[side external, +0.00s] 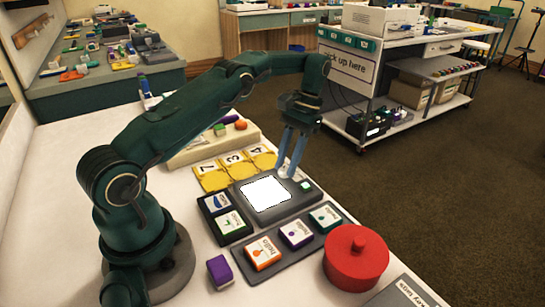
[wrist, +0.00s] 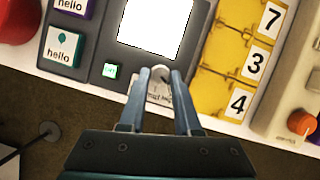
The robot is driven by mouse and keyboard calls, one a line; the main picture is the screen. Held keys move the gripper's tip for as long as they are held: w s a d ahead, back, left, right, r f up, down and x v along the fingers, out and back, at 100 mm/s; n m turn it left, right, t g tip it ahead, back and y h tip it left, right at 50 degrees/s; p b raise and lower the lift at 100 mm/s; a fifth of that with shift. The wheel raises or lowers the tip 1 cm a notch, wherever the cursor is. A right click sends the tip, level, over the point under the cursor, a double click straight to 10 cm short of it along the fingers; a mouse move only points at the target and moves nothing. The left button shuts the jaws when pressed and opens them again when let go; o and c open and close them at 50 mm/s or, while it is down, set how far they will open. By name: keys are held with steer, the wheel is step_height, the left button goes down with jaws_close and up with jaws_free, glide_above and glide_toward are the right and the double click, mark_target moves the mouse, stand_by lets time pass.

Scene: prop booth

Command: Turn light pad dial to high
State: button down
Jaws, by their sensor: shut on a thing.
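The light pad is a dark grey box with a bright white lit panel (side external: 265,191), which also shows in the wrist view (wrist: 155,25). Its small pale dial (wrist: 160,73) is near the panel's edge. A small green button (side external: 306,186) sits beside the dial on the same box; in the wrist view the green button (wrist: 110,71) is left of the dial. My gripper (side external: 289,172) points down at the dial. In the wrist view its blue fingers (wrist: 160,77) are closed in around the dial. The dial's marking is partly hidden by the fingers and unreadable.
Yellow number cards (side external: 236,170) lie behind the pad. Trays with picture blocks (side external: 262,252) lie in front, near a red lidded pot (side external: 356,257). A beige box with an orange knob (wrist: 301,122) stands beyond the cards. The table edge is close to the dial.

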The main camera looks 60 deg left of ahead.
steer(key=shift+n, duration=0.3)
steer(key=c, duration=0.6)
jaws_free()
steer(key=shift+r, duration=0.1)
steer(key=shift+r, duration=1.85)
steer(key=shift+s+a+r, duration=0.45)
steer(key=shift+a+r, duration=0.15)
steer(key=s+a+r, duration=0.6)
steer(key=s+a, duration=0.1)
steer(key=shift+a, duration=0.2)
